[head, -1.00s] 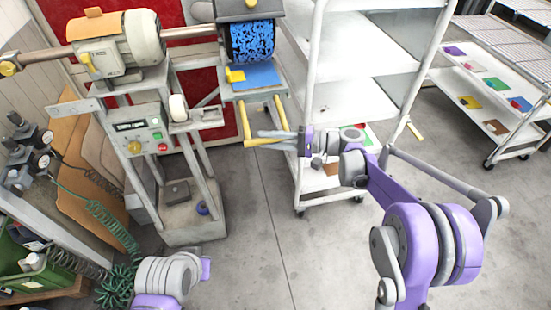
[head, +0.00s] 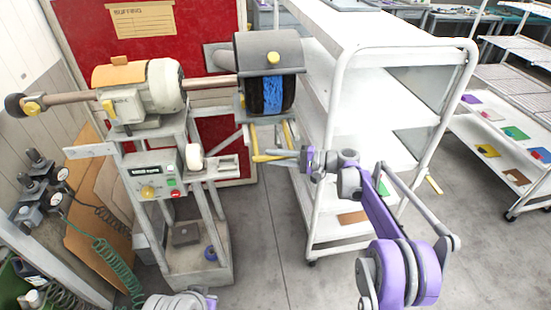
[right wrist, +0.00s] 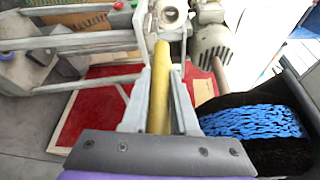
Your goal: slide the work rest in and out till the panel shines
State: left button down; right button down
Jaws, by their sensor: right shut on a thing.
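The buffing brush (head: 274,96), black with a mottled blue band, sits under a grey hood (head: 270,50). It also shows at the right of the right wrist view (right wrist: 255,122). Below it, the work rest's yellow handle (head: 257,142) sticks out toward me. My right gripper (head: 278,154) is shut on the handle's crossbar near its front end. In the right wrist view the yellow bar (right wrist: 163,90) runs between the two fingers. The panel is not visible; the brush and hood cover the area above the rest. Only part of my left arm shows at the bottom; its gripper is out of view.
A white shelf cart (head: 335,60) stands close to the right of the brush and my right arm. The control box (head: 152,172) and motor (head: 160,88) are left of the brush. Green coiled hoses (head: 118,268) lie at lower left. Grey floor is free in the middle.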

jog(key=c, duration=0.7)
grip_release()
jog(key=shift+d, duration=0.1)
jog(key=d, duration=0.3)
jog(key=s+d, duration=0.1)
jog(key=d, duration=0.3)
jog(key=d+b, duration=0.1)
jog(key=d, duration=0.2)
jog(key=shift+s+d+r, duration=0.2)
jog(key=shift+d+r, duration=0.1)
jog(key=shift+r, duration=0.1)
